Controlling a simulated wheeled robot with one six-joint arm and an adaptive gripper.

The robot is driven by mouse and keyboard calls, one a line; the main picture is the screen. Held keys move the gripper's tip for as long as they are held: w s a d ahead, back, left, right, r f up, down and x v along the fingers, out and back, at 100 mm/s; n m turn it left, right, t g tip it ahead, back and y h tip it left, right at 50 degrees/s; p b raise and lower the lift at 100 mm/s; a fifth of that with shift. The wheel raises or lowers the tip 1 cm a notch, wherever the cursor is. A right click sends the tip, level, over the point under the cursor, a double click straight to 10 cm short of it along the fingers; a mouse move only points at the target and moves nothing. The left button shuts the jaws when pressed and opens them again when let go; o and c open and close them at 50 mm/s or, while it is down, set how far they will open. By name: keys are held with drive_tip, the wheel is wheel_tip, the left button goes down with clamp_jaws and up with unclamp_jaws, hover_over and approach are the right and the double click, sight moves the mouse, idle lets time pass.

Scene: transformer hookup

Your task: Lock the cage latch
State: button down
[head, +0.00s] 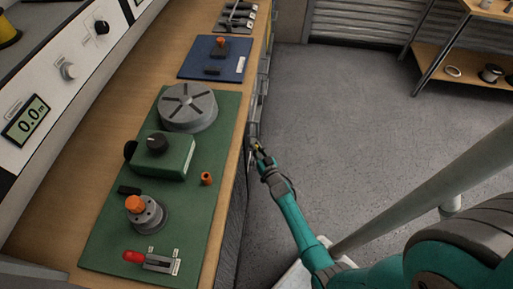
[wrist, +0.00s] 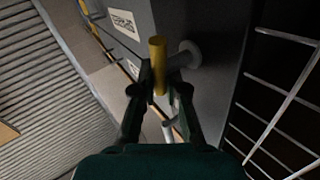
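A yellow latch handle (wrist: 157,60) stands between the fingertips of my gripper (wrist: 160,82) in the wrist view. The fingers are drawn in close on both sides of it and look shut on it. A grey round post or knob (wrist: 187,55) sticks out just right of the handle, from a dark grey panel. In the head view my gripper (head: 260,149) is beside the bench's front face, below the top, with a small yellow bit at its tip. The latch's bolt and catch are largely hidden there, and I cannot tell its lock state.
A wire cage (wrist: 285,95) with dark openings is right of the panel in the wrist view. The bench top carries a green board (head: 105,245) with several parts and a blue mat (head: 190,71). Grey floor (head: 350,100) is open to the right, before a shelf (head: 450,65).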

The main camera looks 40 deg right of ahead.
drive_tip(key=shift+s+a+n+t+h, duration=0.1)
drive_tip(key=shift+n+t+h, duration=0.05)
drive_tip(key=shift+n+t, duration=0.4)
drive_tip(key=shift+s+a+n+t+h, duration=0.15)
drive_tip(key=shift+n+t, duration=0.2)
drive_tip(key=shift+t, duration=0.4)
drive_tip(key=shift+w, duration=0.1)
drive_tip(key=c, duration=1.5)
unclamp_jaws()
drive_tip(key=shift+o, duration=0.2)
drive_tip(key=v, duration=1.2)
